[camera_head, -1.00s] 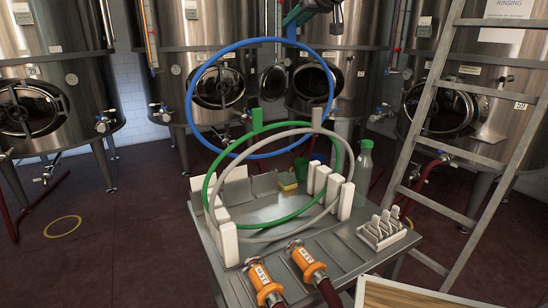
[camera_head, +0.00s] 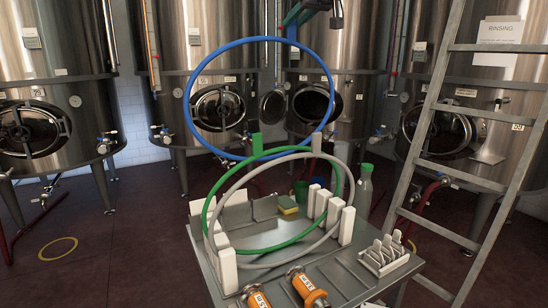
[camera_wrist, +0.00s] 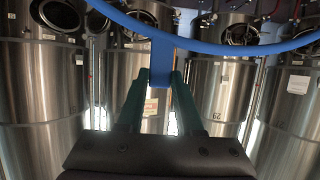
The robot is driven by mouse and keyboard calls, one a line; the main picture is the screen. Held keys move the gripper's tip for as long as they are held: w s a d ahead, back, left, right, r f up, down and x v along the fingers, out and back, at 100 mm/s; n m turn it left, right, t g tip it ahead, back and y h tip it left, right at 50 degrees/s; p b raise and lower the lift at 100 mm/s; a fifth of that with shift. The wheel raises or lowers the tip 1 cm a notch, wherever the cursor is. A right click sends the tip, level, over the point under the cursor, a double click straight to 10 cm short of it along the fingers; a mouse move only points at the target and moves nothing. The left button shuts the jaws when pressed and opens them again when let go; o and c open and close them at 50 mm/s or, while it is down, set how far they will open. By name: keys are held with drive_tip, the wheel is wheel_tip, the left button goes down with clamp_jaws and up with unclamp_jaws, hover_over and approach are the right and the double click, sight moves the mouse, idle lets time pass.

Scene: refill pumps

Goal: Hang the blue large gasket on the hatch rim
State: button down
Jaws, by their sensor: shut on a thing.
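The blue large gasket (camera_head: 190,103) is a big thin ring that hangs upright from its top tab, held in the air above the cart. My gripper (camera_head: 291,24) is at the top of the head view, shut on that tab. In the wrist view, the two fingers (camera_wrist: 160,82) pinch the blue tab (camera_wrist: 162,62), and the ring curves away on both sides. Through the ring, the open hatch (camera_head: 312,104) shows on a steel tank behind, with its round door (camera_head: 272,106) swung out at left. The gasket appears in front of this hatch, apart from it; the exact distance is unclear.
A metal cart (camera_head: 345,274) stands below with a green gasket (camera_head: 207,205) and a grey gasket (camera_head: 352,190) in white holders. A ladder (camera_head: 432,130) leans at right. The left floor is mostly clear.

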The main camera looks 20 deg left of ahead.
wheel_tip(320, 180, up, 12)
drive_tip(key=shift+r, duration=0.25)
idle(1.1)
drive_tip(key=s+d, duration=1.4)
drive_tip(key=d, duration=0.2)
drive_tip(key=shift+s+d, duration=0.15)
drive_tip(key=shift+d, duration=0.25)
idle(1.3)
idle(1.3)
